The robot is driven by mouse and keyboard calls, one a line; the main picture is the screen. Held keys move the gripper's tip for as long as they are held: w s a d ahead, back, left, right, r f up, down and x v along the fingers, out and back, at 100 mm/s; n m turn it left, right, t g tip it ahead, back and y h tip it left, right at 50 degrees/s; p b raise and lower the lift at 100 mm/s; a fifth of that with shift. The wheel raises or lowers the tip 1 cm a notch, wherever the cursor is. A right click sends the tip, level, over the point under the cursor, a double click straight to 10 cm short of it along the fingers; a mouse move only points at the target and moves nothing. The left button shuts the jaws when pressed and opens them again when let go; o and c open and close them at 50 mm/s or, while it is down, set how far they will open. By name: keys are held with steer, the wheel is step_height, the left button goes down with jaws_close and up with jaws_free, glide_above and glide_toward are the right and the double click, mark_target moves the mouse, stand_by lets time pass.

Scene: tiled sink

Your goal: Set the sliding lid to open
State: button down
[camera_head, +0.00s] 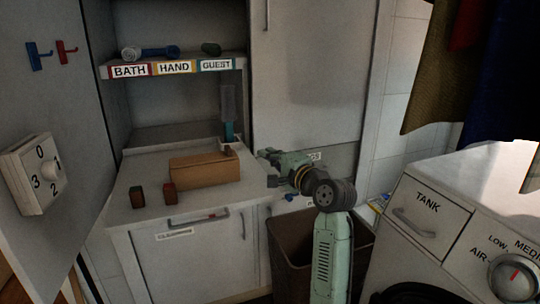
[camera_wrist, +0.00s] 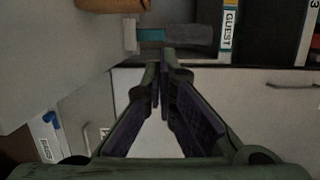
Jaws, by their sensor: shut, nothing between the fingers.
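A brown piece (camera_wrist: 112,4), probably the box's end, is cut off at that view's top edge.
Two small dark blocks (camera_head: 154,194) stand in front of the box. A grey and teal upright item (camera_head: 228,112) with a white base stands behind its right end. A labelled shelf (camera_head: 175,68) is above. A brown bin (camera_head: 290,245) and a white washer (camera_head: 440,215) are near my arm.

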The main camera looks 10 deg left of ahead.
steer(key=p+x, duration=0.1)
steer(key=x, duration=0.5)
steer(key=shift+r, duration=0.1)
steer(key=shift+s+a+p, duration=0.45)
steer(key=shift+s+a, duration=0.35)
steer(key=shift+a, duration=0.15)
steer(key=shift+s+a, duration=0.4)
steer(key=shift+a, duration=0.15)
steer(key=shift+a, duration=0.1)
